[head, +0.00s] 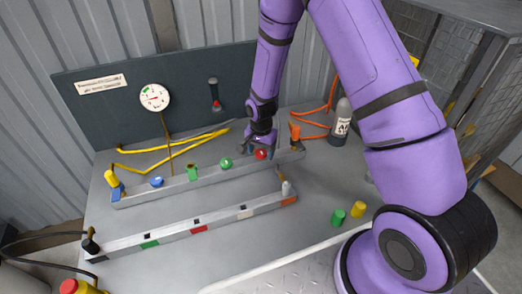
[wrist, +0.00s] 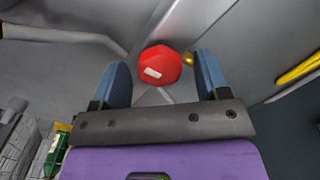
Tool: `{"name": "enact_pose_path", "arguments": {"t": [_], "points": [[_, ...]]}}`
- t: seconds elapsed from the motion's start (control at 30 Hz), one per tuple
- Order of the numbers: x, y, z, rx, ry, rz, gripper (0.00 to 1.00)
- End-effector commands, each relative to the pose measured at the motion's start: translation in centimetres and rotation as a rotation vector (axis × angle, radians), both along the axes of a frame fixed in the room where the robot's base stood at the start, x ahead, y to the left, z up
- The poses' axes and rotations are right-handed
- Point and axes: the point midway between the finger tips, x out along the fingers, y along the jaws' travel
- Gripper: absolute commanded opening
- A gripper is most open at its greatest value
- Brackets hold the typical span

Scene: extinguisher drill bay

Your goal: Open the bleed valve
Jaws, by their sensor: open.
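A red knob (head: 261,154) sits on the rear grey rail, near its right end. In the wrist view, the red knob (wrist: 160,66) has a flat faceted rim and a white mark on its face. My gripper (head: 262,149) is at the red knob, with its two blue fingers open. In the wrist view, the fingers of my gripper (wrist: 162,72) stand on either side of the knob, with gaps showing. A green round knob (head: 226,163), a green fitting (head: 192,173) and a blue knob (head: 157,182) are on the same rail. No readable label marks the bleed valve.
A dark back panel carries a round gauge (head: 154,97) and a black-and-red lever (head: 214,95). Yellow and orange hoses lie behind the rail. A grey bottle (head: 341,122) stands at right. A front rail (head: 175,236) has coloured patches. Green (head: 338,217) and yellow (head: 358,209) pieces stand right.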

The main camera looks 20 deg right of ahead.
Motion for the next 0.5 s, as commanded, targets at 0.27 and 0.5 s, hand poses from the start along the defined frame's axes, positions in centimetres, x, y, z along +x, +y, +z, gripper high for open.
{"name": "enact_pose_path", "arguments": {"t": [0.27, 0.5], "points": [[0.0, 0.0, 0.03, 0.0, 0.0, 0.0, 0.25], [0.0, 0.0, 0.03, 0.0, 0.0, 0.009, 0.19]]}}
